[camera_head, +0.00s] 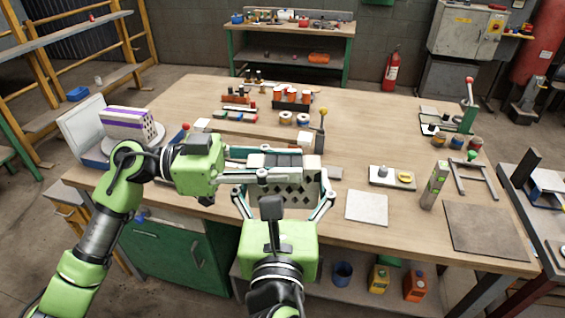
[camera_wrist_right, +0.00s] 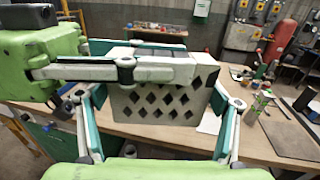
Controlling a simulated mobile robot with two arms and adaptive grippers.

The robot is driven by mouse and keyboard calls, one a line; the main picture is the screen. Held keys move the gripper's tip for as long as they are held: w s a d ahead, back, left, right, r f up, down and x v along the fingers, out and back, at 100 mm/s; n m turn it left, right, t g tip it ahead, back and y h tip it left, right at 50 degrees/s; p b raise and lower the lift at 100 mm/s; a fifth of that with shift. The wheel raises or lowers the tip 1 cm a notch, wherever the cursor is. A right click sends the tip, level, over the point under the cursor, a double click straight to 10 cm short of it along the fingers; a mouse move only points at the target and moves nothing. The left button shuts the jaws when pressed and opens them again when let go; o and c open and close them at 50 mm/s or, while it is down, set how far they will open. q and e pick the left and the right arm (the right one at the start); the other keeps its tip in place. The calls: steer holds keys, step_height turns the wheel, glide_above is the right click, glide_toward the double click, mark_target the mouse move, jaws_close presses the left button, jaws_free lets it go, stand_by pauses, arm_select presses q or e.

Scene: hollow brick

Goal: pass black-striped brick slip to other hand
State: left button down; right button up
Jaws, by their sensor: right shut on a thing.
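The black-striped brick slip (camera_head: 290,184) is a pale grey block with dark diamond holes in its front face and black bands on top. It is held above the front edge of the workbench; it also shows in the right wrist view (camera_wrist_right: 165,103). My right gripper (camera_head: 284,196) is shut on it from its left and right ends. My left gripper (camera_head: 250,164) reaches in from the left. Its fingers lie apart, one before the front face and one behind the brick, and hide part of it. The left gripper looks open; contact is unclear.
Spools (camera_head: 285,117), small blocks and a yellow-topped post (camera_head: 321,132) stand behind the grippers. A pale tile (camera_head: 367,207) and dark mat (camera_head: 486,230) lie right. Bare wood shows between them.

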steer(key=o, duration=1.3)
